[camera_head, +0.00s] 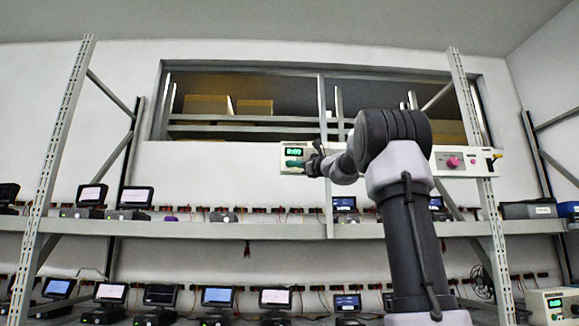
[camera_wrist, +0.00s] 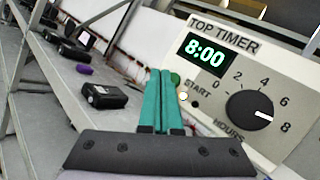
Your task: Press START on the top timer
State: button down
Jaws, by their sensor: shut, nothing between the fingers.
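The top timer (camera_wrist: 232,73) is a pale panel labelled TOP TIMER; it also shows in the head view (camera_head: 287,165). Its green display (camera_wrist: 203,54) reads 8:00. A black HOURS knob (camera_wrist: 245,115) has its white mark pointing right, between 6 and 8. The green button (camera_wrist: 175,77) above the START label is partly hidden behind my fingertips. A small white light (camera_wrist: 183,96) is below it. My gripper (camera_wrist: 162,73) has its teal fingers shut and empty, tips at the button; I cannot tell whether they touch. In the head view my gripper (camera_head: 296,164) is in front of the panel's left part.
The panel's right part bears a pink knob (camera_head: 453,162). The rack's middle shelf (camera_head: 180,229) holds several small screens and dark devices. A black device (camera_wrist: 104,96) is left of my fingers. A lower timer box (camera_head: 552,306) is at the bottom right. Metal uprights (camera_head: 62,130) flank the rack.

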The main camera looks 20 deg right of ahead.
jog(key=s, duration=0.1)
jog(key=s+a, duration=0.1)
jog(key=s, duration=0.3)
jog(key=shift+a, duration=0.25)
jog(key=shift+w, duration=0.1)
dwell(0.7)
jog(key=s+a+f+n+g+h, duration=0.1)
jog(key=s+a+f+n+g, duration=0.35)
jog(key=s+a+f, duration=0.35)
jog(key=s+a+f+n+g+h, duration=0.1)
jog(key=s+a+f+n+g, duration=0.35)
jog(key=f, duration=0.65)
jog(key=s+d+f+n+g+h, duration=0.1)
jog(key=s+d+f+n+h, duration=0.1)
jog(key=s+f+n, duration=0.4)
jog(key=s+d+f+n+g+h, duration=0.2)
jog(key=s+f+n, duration=0.3)
jog(key=s+f, duration=1)
notch_tip(320, 180, down, 2)
jog(key=shift+f+n+h, duration=0.1)
jog(key=shift+n+h, duration=0.3)
jog(key=shift+h, duration=0.4)
